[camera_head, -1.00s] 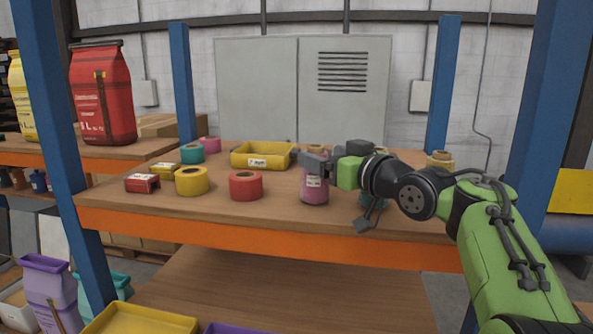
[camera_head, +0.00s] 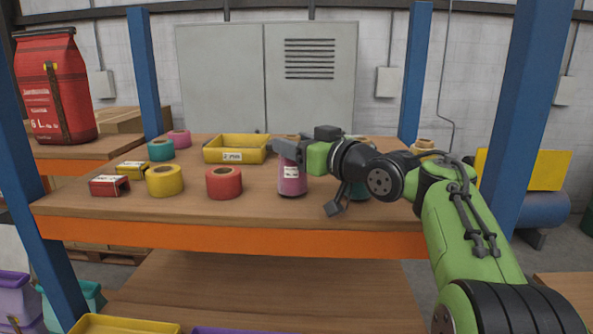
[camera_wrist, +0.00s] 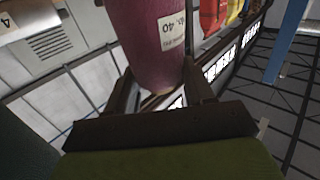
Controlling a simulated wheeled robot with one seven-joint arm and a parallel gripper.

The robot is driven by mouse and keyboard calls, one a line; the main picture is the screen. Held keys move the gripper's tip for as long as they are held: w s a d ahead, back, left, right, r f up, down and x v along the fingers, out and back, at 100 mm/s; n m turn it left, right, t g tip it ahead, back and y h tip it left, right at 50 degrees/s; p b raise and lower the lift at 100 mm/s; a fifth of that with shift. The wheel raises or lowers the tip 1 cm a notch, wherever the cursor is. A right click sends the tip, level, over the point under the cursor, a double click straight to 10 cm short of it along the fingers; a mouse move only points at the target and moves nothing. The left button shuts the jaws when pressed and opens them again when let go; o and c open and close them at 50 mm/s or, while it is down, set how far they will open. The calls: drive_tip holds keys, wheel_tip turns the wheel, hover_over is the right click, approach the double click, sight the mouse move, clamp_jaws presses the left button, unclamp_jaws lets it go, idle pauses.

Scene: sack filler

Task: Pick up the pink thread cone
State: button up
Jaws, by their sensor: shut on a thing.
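The pink thread cone (camera_head: 292,181) stands upright at the orange-edged wooden shelf, right of the red roll, with a white label on its side. My gripper (camera_head: 289,153) comes from the right and is shut on the upper part of the cone. In the wrist view the cone (camera_wrist: 150,45) fills the gap between the two fingers (camera_wrist: 160,92), with its label facing the camera. I cannot tell for sure whether the cone's base touches the shelf top.
On the shelf (camera_head: 140,206) are a red roll (camera_head: 224,184), a yellow roll (camera_head: 164,182), a yellow bin (camera_head: 237,150) and a small red box (camera_head: 109,187). Blue posts (camera_head: 513,125) flank the shelf.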

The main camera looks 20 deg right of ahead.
drive_tip(key=shift+f, duration=0.25)
wheel_tip(320, 180, up, 8)
drive_tip(key=shift+r, duration=0.1)
drive_tip(key=shift+w+r, duration=0.1)
drive_tip(key=shift+r, duration=0.75)
drive_tip(key=shift+d+r, duration=0.1)
drive_tip(key=shift+r, duration=0.1)
